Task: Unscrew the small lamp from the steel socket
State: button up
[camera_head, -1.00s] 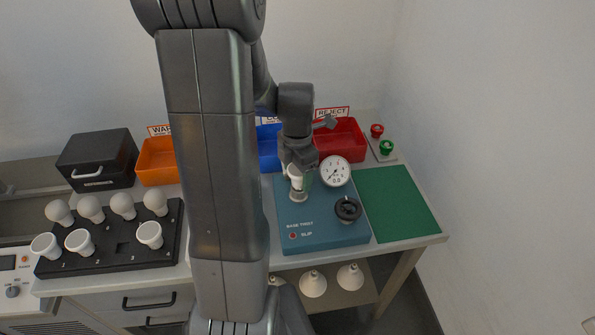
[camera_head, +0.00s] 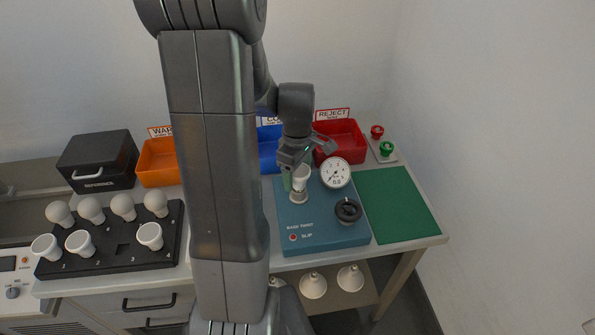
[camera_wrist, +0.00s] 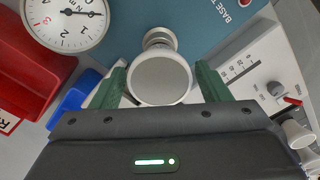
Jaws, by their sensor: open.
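The small lamp (camera_head: 301,177) is white and stands upright in the steel socket (camera_head: 299,196) on the blue base-twist box (camera_head: 330,238). In the wrist view the lamp (camera_wrist: 160,81) shows its flat round face, with the metal socket (camera_wrist: 158,38) behind it. My gripper (camera_wrist: 160,86) is open, with one green finger on each side of the lamp. Small gaps seem to show between fingers and lamp; I cannot tell whether either touches. In the head view my gripper (camera_head: 299,172) is at the lamp from above and behind.
A round dial (camera_head: 335,172) and a black knob (camera_head: 348,209) sit on the box beside the socket. Red (camera_head: 341,137), blue (camera_head: 267,160) and orange (camera_head: 157,173) bins stand behind. A black rack (camera_head: 112,252) with several lamps is at left. The green mat (camera_head: 397,204) is bare.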

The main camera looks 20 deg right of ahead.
jog(key=m, duration=0.7)
jog(key=shift+w, duration=0.15)
jog(key=shift+d, duration=0.1)
jog(key=c, duration=0.9)
jog(key=shift+o, duration=0.2)
jog(key=n, duration=0.5)
jog(key=shift+n, duration=0.3)
jog(key=n, duration=0.6)
jog(key=shift+s+a, duration=0.25)
jog(key=n, duration=0.5)
jog(key=shift+s+n, duration=0.15)
jog(key=shift+n, duration=0.15)
jog(key=n, duration=0.5)
jog(key=shift+s+n, duration=0.1)
jog(key=shift+n, duration=0.3)
